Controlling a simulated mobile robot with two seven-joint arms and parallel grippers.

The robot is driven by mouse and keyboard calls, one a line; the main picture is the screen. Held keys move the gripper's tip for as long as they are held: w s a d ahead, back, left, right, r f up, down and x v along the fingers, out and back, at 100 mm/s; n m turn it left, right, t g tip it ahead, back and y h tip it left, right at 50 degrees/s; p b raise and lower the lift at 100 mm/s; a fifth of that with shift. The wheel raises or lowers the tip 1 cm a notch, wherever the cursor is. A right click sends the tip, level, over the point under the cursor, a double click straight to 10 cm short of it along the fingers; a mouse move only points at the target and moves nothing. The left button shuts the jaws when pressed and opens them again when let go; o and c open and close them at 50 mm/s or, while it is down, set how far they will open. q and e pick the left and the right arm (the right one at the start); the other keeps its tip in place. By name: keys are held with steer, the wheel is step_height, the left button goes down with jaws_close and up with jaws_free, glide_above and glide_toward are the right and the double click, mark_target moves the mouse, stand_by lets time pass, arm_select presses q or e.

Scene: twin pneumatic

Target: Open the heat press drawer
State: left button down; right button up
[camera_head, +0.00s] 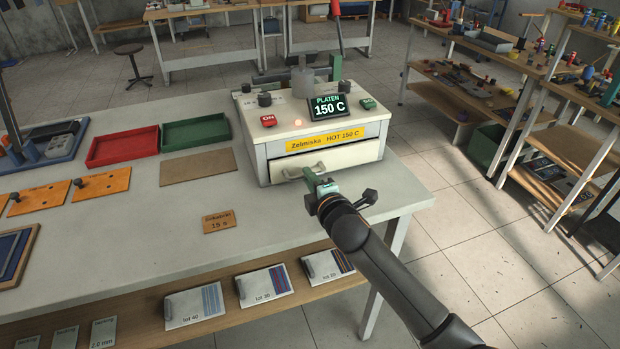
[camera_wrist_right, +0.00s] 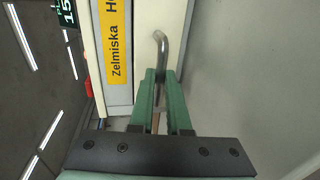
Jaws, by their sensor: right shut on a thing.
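The heat press (camera_head: 252,122) is a cream box on the workbench, with a yellow label and a display reading 150 C. Its drawer front (camera_head: 350,158) is below the label and looks close to the body; I cannot tell whether it is slightly out. The curved metal handle (camera_head: 297,172) is on the drawer front. My right gripper (camera_head: 315,178) reaches it from the front right. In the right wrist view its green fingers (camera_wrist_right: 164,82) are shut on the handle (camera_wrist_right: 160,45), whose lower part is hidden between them. My left gripper is out of view.
On the bench (camera_head: 110,222) are a red tray (camera_head: 123,148), a green tray (camera_head: 195,132), a brown board (camera_head: 197,167) and a small card (camera_head: 218,222). A lower shelf (camera_head: 140,318) holds labelled packs. Shelving (camera_head: 560,130) stands right, with open floor between.

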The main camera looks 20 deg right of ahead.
jaws_close()
stand_by(0.8)
steer(key=shift+f, duration=0.1)
